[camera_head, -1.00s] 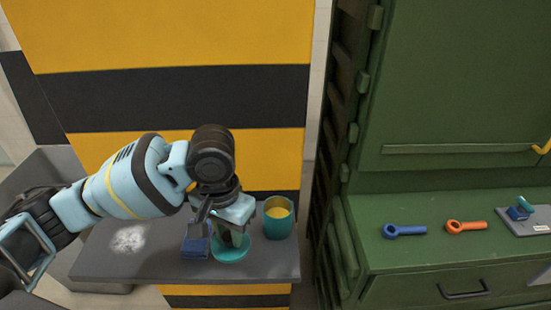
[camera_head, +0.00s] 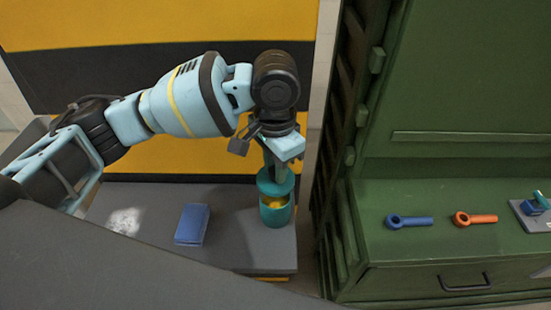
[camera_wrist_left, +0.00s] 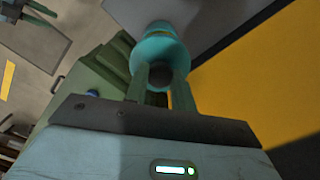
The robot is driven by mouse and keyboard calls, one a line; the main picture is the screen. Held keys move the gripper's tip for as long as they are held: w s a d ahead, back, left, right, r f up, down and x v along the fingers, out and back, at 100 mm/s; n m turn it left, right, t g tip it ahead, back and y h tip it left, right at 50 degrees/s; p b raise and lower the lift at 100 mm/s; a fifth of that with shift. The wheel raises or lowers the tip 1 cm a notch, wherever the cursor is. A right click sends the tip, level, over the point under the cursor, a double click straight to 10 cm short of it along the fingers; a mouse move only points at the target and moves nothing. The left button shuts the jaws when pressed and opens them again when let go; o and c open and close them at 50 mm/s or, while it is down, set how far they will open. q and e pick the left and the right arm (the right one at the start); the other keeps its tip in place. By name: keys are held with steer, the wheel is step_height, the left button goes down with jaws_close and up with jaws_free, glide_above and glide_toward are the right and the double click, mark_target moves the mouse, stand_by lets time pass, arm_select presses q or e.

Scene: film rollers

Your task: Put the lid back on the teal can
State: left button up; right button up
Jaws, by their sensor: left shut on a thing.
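The teal can (camera_head: 274,215) stands upright near the right end of the grey shelf, with something yellow showing inside it. The teal lid (camera_head: 275,184) is above the can's mouth, tilted, with a gap at the front through which the yellow shows. My left gripper (camera_head: 277,172) is shut on the lid from above. In the left wrist view the lid (camera_wrist_left: 160,48) sits at the fingertips of the gripper (camera_wrist_left: 160,78), and hides most of the can. My right gripper is not in view.
A blue box-like block (camera_head: 192,224) lies on the grey shelf (camera_head: 230,240) left of the can, near a white powdery patch (camera_head: 124,221). A green cabinet (camera_head: 440,255) stands to the right, bearing a blue wrench (camera_head: 409,221) and an orange wrench (camera_head: 475,218).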

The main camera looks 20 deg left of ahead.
arm_select(q)
steer(key=shift+f, duration=2.4)
steer(key=shift+f, duration=0.2)
stand_by(0.4)
steer(key=o, duration=1.5)
steer(key=shift+r, duration=3.5)
